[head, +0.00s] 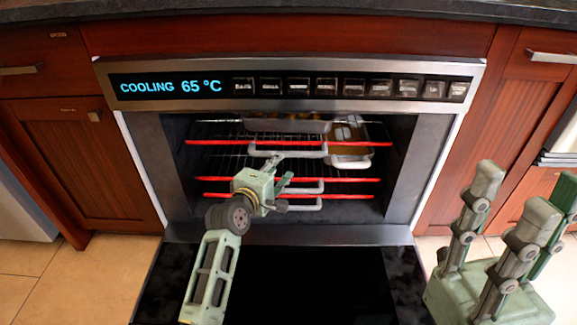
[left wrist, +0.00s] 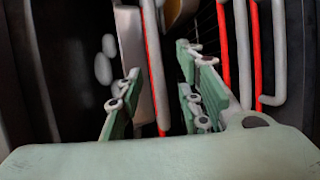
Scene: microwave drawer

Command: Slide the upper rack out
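The upper rack (head: 225,142) sits inside the open oven, with a red front bar and a grey handle (head: 290,154). I cannot tell whether a finger touches the handle. My right gripper (head: 515,225) is at the lower right, away from the oven, fingers up and apart, empty.
Two lower racks with red bars (head: 350,180) and grey handles sit close below. A metal dish (head: 350,161) and a tray (head: 290,126) show inside the oven. The dropped dark door (head: 300,285) lies in front. Wooden cabinets (head: 70,150) flank the oven.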

